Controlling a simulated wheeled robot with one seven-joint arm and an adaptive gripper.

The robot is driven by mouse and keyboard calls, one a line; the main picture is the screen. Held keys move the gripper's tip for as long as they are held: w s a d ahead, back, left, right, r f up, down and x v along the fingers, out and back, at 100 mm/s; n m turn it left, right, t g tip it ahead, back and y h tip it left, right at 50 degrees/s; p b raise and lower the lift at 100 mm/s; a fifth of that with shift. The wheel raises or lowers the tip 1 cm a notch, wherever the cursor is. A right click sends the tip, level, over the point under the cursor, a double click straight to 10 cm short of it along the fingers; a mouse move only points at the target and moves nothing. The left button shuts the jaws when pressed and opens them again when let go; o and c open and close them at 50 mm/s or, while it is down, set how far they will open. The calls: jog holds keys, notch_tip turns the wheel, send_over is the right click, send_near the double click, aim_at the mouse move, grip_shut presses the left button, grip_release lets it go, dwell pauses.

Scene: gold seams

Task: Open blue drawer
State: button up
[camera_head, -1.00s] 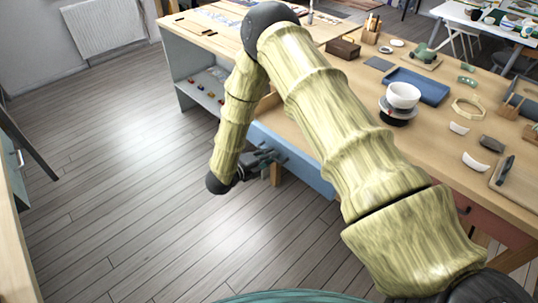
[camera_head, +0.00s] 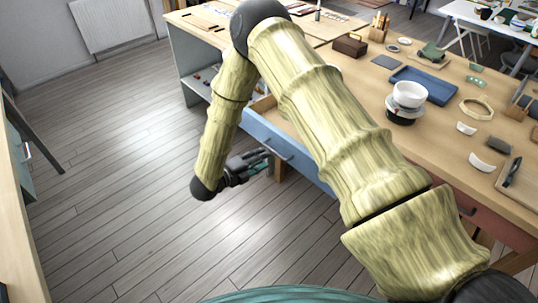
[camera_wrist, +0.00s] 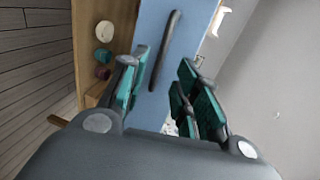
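The blue drawer (camera_head: 300,164) is in the front of the wooden workbench. It stands partly out, with a bit of its wooden inside showing at its left end; my arm hides much of it. Its dark bar handle (camera_head: 278,149) is bare in the head view. My gripper (camera_head: 262,161) is just in front of the drawer, left of and below the handle. In the wrist view the handle (camera_wrist: 165,50) lies beyond the fingertips, against the blue front (camera_wrist: 185,45). My gripper (camera_wrist: 166,78) is open there, with its teal fingers apart and nothing between them.
The workbench top (camera_head: 350,85) holds a white bowl (camera_head: 408,94), a blue tray (camera_head: 425,84) and small tools. A red drawer (camera_head: 482,215) is farther right. The floor (camera_head: 130,190) left of the bench is clear.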

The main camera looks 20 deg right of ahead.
jog(key=shift+v, duration=2.45)
jog(key=shift+f, duration=0.15)
jog(key=s+d+f+n+t+y+p, duration=0.1)
jog(key=s+d+f+n+t+y, duration=0.15)
jog(key=s+f+n+y, duration=1.15)
jog(key=s+f+n+g+y+p, duration=0.1)
jog(key=s+n+g, duration=0.7)
jog(key=s+n, duration=0.9)
jog(key=s+f, duration=0.1)
jog(key=s, duration=0.5)
jog(key=shift+s+d+f+n, duration=0.15)
jog(key=shift+s+f+n, duration=0.1)
jog(key=shift+n, duration=0.05)
